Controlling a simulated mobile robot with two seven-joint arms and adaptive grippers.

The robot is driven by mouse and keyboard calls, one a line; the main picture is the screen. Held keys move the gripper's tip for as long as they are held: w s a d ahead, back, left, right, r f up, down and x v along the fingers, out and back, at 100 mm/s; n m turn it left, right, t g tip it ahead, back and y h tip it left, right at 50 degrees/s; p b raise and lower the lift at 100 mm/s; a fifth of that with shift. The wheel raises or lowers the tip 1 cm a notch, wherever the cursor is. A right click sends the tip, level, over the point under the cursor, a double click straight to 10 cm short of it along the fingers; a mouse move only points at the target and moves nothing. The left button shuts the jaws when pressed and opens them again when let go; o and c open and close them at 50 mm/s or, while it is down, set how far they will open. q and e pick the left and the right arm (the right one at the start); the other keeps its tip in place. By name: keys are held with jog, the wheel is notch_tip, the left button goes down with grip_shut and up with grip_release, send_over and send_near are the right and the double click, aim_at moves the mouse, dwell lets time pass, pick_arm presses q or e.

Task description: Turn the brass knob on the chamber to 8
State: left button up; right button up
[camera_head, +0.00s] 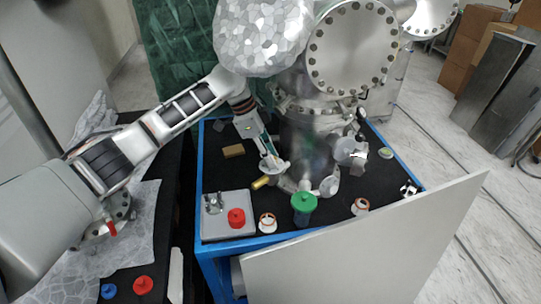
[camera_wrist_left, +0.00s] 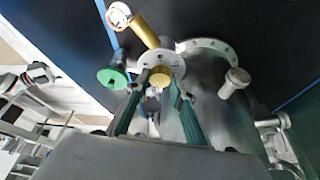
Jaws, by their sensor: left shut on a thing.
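The steel chamber (camera_head: 308,140) stands on the black-topped, blue-framed table in the head view. In the left wrist view, the brass knob (camera_wrist_left: 160,77) sits in front of a round pale flange with bolt holes (camera_wrist_left: 160,62), on the side of the chamber (camera_wrist_left: 222,100). My left gripper (camera_head: 271,160) reaches down to the chamber's left side. In the left wrist view its green-padded fingers (camera_wrist_left: 158,98) are on both sides of the knob, shut on it. The gripper hides the knob in the head view. No scale or number can be read. My right gripper is not in view.
A brass cylinder (camera_head: 261,182) juts out close by the gripper. A green handwheel valve (camera_head: 304,203) stands in front of the chamber. A grey tray (camera_head: 226,225) with a red knob is at front left. A pale panel (camera_head: 365,250) lines the table's front.

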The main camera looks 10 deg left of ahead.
pick_arm(q)
jog(key=m, duration=0.2)
jog(key=m+g, duration=0.1)
jog(key=m, duration=0.1)
jog(key=shift+w+g, duration=0.15)
jog(key=shift+g, duration=0.15)
jog(key=shift+m+g+y, duration=0.3)
jog(key=shift+m+g, duration=0.2)
jog(key=shift+m, duration=0.9)
jog(key=o, duration=1.1)
jog(key=v, duration=0.7)
jog(key=shift+r, duration=0.25)
jog(key=shift+a, duration=0.1)
